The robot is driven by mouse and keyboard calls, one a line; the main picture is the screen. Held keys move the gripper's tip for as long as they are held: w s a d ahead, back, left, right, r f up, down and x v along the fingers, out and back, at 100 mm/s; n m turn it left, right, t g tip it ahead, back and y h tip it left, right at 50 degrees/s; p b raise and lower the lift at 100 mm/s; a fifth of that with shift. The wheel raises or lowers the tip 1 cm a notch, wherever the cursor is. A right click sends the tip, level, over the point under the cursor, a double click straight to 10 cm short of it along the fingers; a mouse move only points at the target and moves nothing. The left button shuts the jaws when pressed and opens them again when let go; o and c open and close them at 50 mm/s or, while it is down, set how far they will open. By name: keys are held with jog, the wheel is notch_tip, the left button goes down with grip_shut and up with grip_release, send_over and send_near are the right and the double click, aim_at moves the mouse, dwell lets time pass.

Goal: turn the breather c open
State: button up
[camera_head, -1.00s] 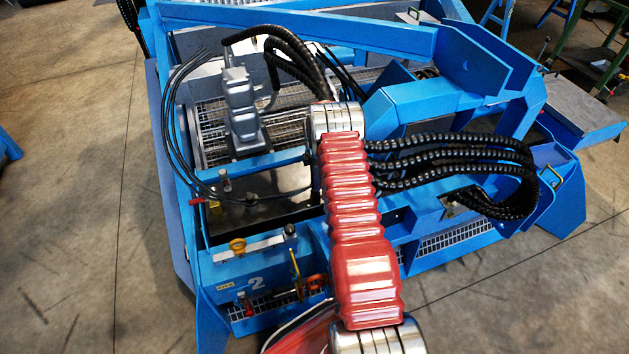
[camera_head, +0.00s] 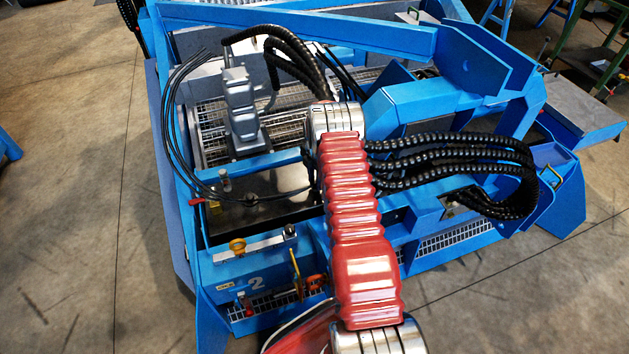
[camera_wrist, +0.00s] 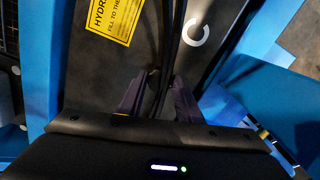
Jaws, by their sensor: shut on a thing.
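In the wrist view, my gripper (camera_wrist: 156,84) has its two purple-grey fingers on either side of a small dark round piece (camera_wrist: 153,77) and is shut on it. It stands on a dark plate (camera_wrist: 120,60) near a white C mark (camera_wrist: 197,33), so it appears to be breather c. Dark hoses cross in front of it, and its turn angle cannot be made out. In the head view my red arm hides the gripper and the breather.
A yellow label (camera_wrist: 115,18) lies on the dark plate. In the head view, a blue machine frame (camera_head: 300,15) surrounds a dark tank top (camera_head: 250,212). Black corrugated hoses (camera_head: 450,145) loop to the right.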

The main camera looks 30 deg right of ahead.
jog(key=o, duration=0.8)
jog(key=shift+w+d+r, duration=0.1)
jog(key=shift+w+r, duration=0.1)
jog(key=shift+w, duration=0.15)
jog(key=shift+c, duration=0.2)
jog(key=shift+o, duration=1.4)
jog(key=shift+s+f, duration=0.1)
jog(key=shift+s, duration=0.1)
notch_tip(320, 180, up, 14)
jog(key=shift+f, duration=0.2)
jog(key=shift+r, duration=0.1)
